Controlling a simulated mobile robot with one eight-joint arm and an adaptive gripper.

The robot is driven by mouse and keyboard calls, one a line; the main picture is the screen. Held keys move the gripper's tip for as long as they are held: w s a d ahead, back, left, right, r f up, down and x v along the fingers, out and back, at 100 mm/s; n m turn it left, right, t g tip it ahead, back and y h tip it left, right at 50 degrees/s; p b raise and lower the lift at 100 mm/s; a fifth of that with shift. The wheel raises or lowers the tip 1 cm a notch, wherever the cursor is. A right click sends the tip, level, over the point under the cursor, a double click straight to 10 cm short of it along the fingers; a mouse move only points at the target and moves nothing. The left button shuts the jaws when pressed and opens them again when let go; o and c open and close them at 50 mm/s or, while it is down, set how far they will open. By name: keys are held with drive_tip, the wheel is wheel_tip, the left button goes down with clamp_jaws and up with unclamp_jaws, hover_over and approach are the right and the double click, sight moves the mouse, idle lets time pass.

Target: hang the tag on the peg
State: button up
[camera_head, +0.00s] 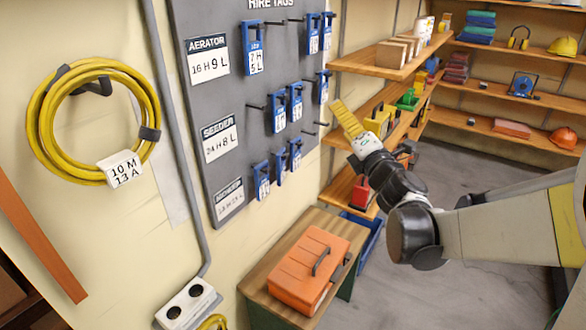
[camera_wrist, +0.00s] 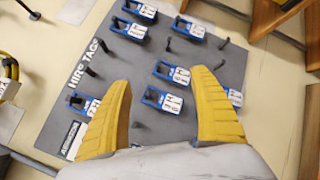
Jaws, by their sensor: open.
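A grey hire-tags board (camera_head: 225,100) hangs on the wall in the head view, with several blue tags with white labels on its pegs. A tag hangs in the top aerator row (camera_head: 253,50), with others to its right. Bare dark pegs show too, one in the middle row (camera_head: 255,107). My gripper (camera_head: 342,112) is in front of the shelves, right of the board. In the wrist view, my gripper (camera_wrist: 161,78) is open and holds nothing. Beyond its yellow fingers are the board, a tag (camera_wrist: 172,73) between the fingertips and a bare peg (camera_wrist: 138,125). The fingers partly hide the board.
An orange toolbox (camera_head: 305,268) sits on a wooden bench below the board. Wooden shelves (camera_head: 375,65) with boxes and bins stand to the right. Open grey floor (camera_head: 400,300) lies right of the bench.

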drive_tip(key=w+a+f+n+g+y+p, duration=0.1)
drive_tip(key=w+a+f+n+g+y, duration=0.15)
drive_tip(key=a+f+n+y, duration=0.65)
drive_tip(key=n+g, duration=0.7)
drive_tip(key=n, duration=0.4)
approach(264, 184)
drive_tip(key=shift+h, duration=0.4)
drive_tip(key=x, duration=0.9)
drive_tip(key=shift+a+f, duration=0.2)
drive_tip(key=shift+f, duration=0.3)
drive_tip(key=c, duration=1.1)
drive_tip(key=shift+o, duration=0.2)
drive_tip(key=shift+r+p, duration=0.45)
drive_tip(key=shift+r, duration=0.35)
